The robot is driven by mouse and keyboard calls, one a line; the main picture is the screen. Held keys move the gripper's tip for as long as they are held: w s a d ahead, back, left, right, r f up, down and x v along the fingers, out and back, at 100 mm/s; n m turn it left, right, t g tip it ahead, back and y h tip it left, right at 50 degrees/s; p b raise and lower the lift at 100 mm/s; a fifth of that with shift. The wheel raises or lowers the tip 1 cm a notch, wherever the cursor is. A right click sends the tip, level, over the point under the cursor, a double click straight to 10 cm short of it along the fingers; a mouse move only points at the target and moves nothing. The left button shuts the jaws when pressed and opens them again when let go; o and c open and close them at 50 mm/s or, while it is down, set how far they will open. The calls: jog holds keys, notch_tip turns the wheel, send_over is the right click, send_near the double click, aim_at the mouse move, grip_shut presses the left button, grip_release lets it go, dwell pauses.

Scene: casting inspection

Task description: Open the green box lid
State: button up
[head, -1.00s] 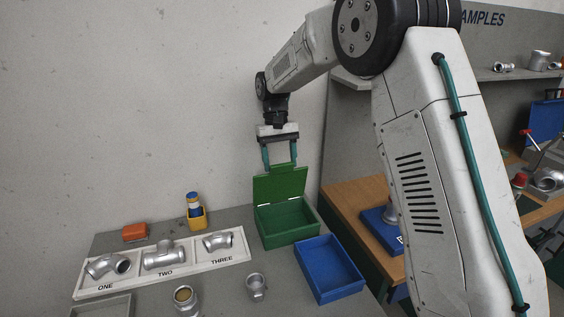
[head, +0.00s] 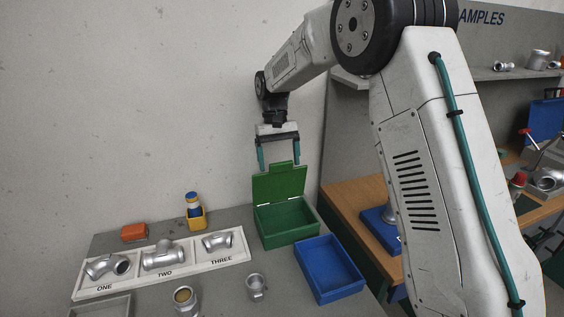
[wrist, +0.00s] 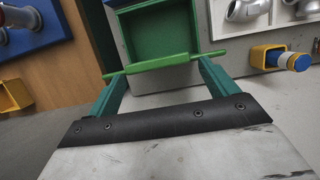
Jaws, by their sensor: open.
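The green box (head: 287,221) stands on the grey table with its lid (head: 280,183) raised upright at the back, so the empty inside shows. In the wrist view the box (wrist: 160,38) lies beyond the fingers, and the lid (wrist: 165,64) shows edge-on as a green bar across the fingertips. My gripper (head: 278,166) is open just above the lid's top edge, its two teal fingers apart on either side of the lid's tab. In the wrist view my gripper (wrist: 162,78) holds nothing between its fingers.
A blue tray (head: 329,269) stands right of the box. A white tray with metal fittings (head: 163,258), a yellow holder (head: 196,218) and an orange block (head: 134,232) are at left. Loose fittings (head: 256,288) lie in front. A wall is close behind.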

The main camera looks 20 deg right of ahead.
jog(key=s+r, duration=0.2)
jog(key=s, duration=0.6)
jog(key=s+r, duration=0.2)
jog(key=s, duration=0.6)
jog(key=shift+d+r, duration=0.3)
jog(key=shift+r, duration=0.1)
